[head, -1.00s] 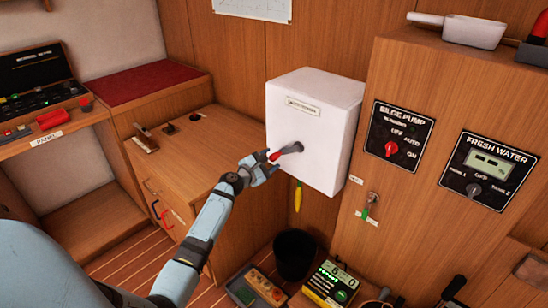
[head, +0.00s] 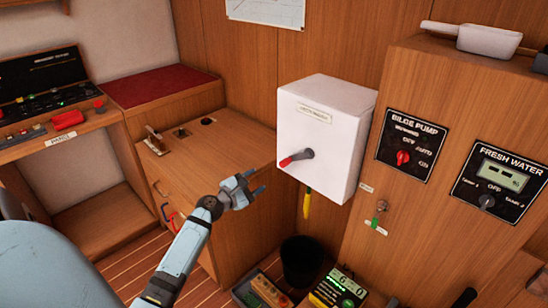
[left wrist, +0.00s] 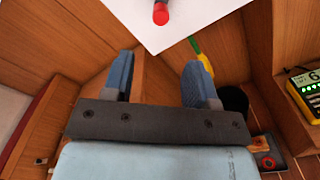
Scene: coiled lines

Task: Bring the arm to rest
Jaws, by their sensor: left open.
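My left gripper (head: 255,185) is open and empty in the head view, in front of the wooden cabinet. It is apart from the white box (head: 322,125), to the lower left of its handle. The handle is a grey lever with a red tip (head: 287,161), pointing left and slightly down. In the left wrist view my two blue fingers (left wrist: 158,80) stand wide apart with nothing between them. The red tip (left wrist: 160,15) shows beyond them at the top. My right gripper is not in view.
A yellow-handled thing (head: 307,203) hangs below the white box. A black bin (head: 301,261) and a green-lit meter (head: 338,290) stand below. The bilge pump panel (head: 410,144) and fresh water panel (head: 496,176) are on the right. A wooden cabinet (head: 225,150) stands behind my gripper.

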